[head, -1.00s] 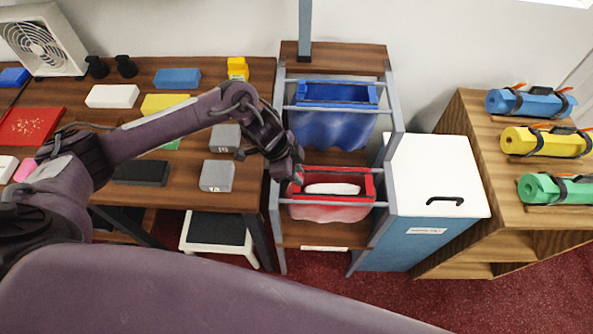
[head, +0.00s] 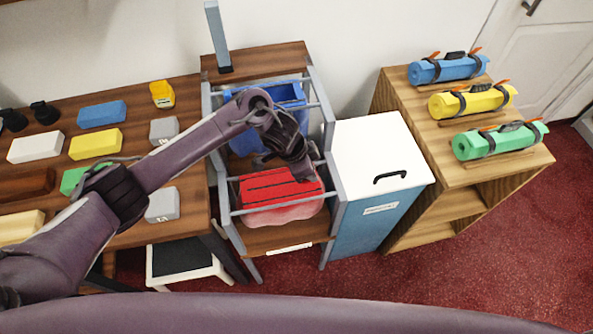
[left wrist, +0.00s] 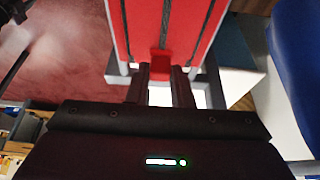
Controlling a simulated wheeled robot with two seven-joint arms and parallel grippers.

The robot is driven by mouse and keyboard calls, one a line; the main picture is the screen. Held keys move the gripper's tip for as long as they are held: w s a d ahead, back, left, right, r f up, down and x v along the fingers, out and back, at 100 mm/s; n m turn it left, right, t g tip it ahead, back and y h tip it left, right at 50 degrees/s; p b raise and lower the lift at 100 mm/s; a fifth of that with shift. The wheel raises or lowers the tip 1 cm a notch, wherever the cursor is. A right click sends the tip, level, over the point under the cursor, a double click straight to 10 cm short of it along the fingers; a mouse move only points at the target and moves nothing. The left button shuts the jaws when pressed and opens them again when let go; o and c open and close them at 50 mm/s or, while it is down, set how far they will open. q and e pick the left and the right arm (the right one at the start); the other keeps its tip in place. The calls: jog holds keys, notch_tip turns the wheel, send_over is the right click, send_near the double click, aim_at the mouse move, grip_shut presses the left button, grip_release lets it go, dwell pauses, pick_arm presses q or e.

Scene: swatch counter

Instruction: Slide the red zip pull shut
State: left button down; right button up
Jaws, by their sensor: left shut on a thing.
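The red bag (head: 270,190) hangs in the lower part of a grey metal rack. Its top is covered by red panels with dark lines running along it, and no opening shows. My left gripper (head: 306,172) is at the right end of the bag's top. In the left wrist view, the red zip pull (left wrist: 160,62) sits between the fingertips of my left gripper (left wrist: 162,72), which is shut on it. The red top (left wrist: 165,25) stretches away with a dark line along it. The fingers hide part of the pull. My right gripper is in neither view.
A blue bag (head: 290,93) hangs behind the red one, under my left forearm. Grey rack bars (head: 330,130) border the red bag closely. A white-lidded blue bin (head: 375,150) stands to the right. A table (head: 190,100) with coloured blocks is left.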

pick_arm(q)
jog(key=shift+d+r, duration=0.15)
jog(key=shift+d, duration=0.1)
jog(key=c, duration=1.3)
grip_release()
jog(key=shift+d, duration=0.1)
jog(key=v, duration=0.7)
jog(key=shift+r, duration=0.3)
jog(key=shift+f, duration=0.1)
